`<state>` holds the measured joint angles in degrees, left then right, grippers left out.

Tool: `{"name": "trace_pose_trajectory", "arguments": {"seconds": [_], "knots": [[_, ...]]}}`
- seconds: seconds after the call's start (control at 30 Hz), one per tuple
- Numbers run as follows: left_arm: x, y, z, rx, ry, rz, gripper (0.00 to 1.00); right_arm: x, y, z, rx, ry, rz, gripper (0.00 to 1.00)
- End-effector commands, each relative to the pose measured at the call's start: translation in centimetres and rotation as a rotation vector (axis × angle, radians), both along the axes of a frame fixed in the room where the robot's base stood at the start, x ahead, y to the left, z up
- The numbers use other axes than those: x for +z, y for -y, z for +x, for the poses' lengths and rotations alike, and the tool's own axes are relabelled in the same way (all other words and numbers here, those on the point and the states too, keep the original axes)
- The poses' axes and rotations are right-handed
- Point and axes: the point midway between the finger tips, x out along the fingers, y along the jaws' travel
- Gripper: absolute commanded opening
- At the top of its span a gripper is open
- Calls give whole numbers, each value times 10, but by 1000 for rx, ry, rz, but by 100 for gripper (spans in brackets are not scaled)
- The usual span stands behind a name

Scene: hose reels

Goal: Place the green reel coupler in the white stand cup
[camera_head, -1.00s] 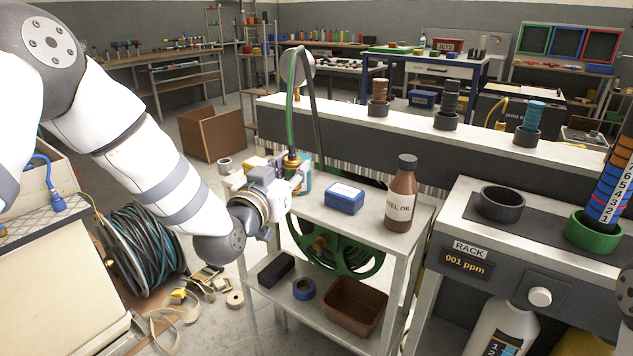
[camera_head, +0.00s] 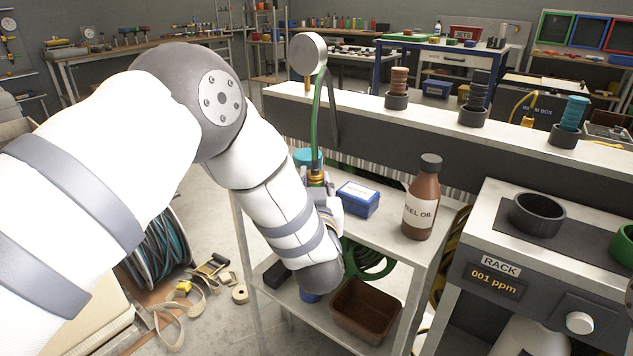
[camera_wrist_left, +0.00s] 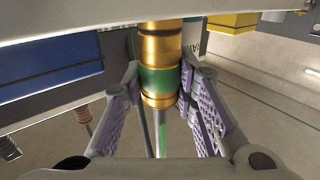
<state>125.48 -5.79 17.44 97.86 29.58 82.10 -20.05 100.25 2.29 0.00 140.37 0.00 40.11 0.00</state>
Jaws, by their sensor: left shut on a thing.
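The coupler shows in the wrist view as a brass piece with a green band (camera_wrist_left: 160,80). Its brass part (camera_head: 317,178) shows small in the head view, at the lower end of a green hose (camera_head: 317,115). My left gripper (camera_head: 325,195) is shut on it above the left end of the small white table (camera_head: 395,212). In the wrist view, the purple-padded fingers of my left gripper (camera_wrist_left: 167,105) stand on either side of the coupler. I cannot pick out a white stand cup for certain. A dark, empty-looking cup (camera_head: 537,213) stands on the white-topped rack at right. My right gripper is out of view.
A blue box (camera_head: 358,198) and a brown oil bottle (camera_head: 421,195) stand on the table near my left gripper. A brown tray (camera_head: 365,310) is on its lower shelf. A green cup (camera_head: 623,245) is at the right edge. Straps (camera_head: 195,292) lie on the floor.

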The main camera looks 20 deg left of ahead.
Motion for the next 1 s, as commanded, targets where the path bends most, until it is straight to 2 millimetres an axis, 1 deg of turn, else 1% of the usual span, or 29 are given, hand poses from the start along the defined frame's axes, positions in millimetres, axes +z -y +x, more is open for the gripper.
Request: {"name": "trace_pose_trajectory", "arguments": {"seconds": [0.13,0.27,0.3,0.37,0.4,0.63,0.73,0.87,1.0], "knots": [[3,0,0,0,1,-1,0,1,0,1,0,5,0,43],[-1,0,0,0,0,-1,0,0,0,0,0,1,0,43],[-1,0,0,0,0,-1,31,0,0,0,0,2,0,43],[-1,0,0,0,0,-1,44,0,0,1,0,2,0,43],[-1,0,0,0,0,-1,46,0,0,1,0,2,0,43],[-1,0,0,0,0,-1,46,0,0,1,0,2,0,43],[5,0,0,0,3,-1,46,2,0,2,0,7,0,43],[7,7,-20,-3,2,-2,46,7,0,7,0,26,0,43],[9,18,-52,-5,5,0,46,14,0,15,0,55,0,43]]}}
